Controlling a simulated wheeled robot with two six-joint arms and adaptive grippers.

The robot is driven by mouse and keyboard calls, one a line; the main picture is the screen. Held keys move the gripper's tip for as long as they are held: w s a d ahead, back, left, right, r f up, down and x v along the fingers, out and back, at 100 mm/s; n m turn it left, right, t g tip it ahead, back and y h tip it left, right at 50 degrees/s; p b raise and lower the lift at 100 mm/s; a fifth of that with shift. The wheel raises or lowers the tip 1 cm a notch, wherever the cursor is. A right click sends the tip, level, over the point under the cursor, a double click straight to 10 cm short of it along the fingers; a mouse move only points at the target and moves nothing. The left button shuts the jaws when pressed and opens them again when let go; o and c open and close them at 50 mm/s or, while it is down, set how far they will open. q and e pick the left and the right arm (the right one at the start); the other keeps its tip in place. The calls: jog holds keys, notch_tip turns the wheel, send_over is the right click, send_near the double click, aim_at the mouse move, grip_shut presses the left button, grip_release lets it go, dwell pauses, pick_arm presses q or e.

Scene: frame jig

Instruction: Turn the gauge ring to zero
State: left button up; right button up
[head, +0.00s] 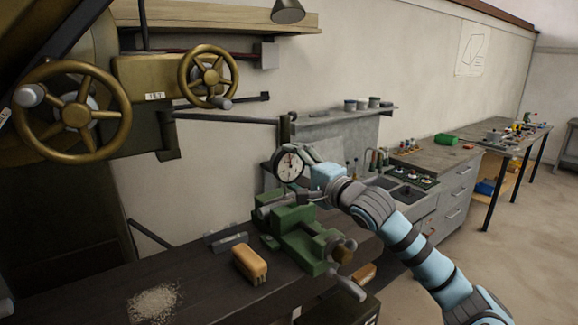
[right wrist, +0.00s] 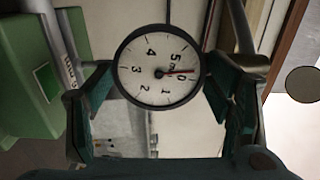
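The round gauge (head: 290,166) has a white dial with a dark rim and hangs above the green vise on the bench. In the right wrist view the gauge (right wrist: 158,64) faces me, its numbers turned sideways. Its red-tipped needle points right, close beside the 0 mark. My right gripper (head: 303,158) is at the gauge. Its fingers (right wrist: 160,64) are wide apart, one on each side of the rim. They look very near the rim, but I cannot tell whether they touch. My left gripper is not in view.
A green vise (head: 298,240) stands below the gauge. A wood-backed brush (head: 250,264) and pale shavings (head: 155,303) lie on the dark bench. Brass handwheels (head: 208,77) are at the left. A grey counter (head: 432,158) with drawers runs along the wall.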

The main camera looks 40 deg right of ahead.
jog(key=shift+c, duration=1.1)
jog(key=n+p, duration=0.1)
jog(key=n, duration=0.1)
jog(key=shift+r+n+p, duration=0.1)
jog(key=shift+n+p, duration=0.3)
jog(key=o, duration=0.6)
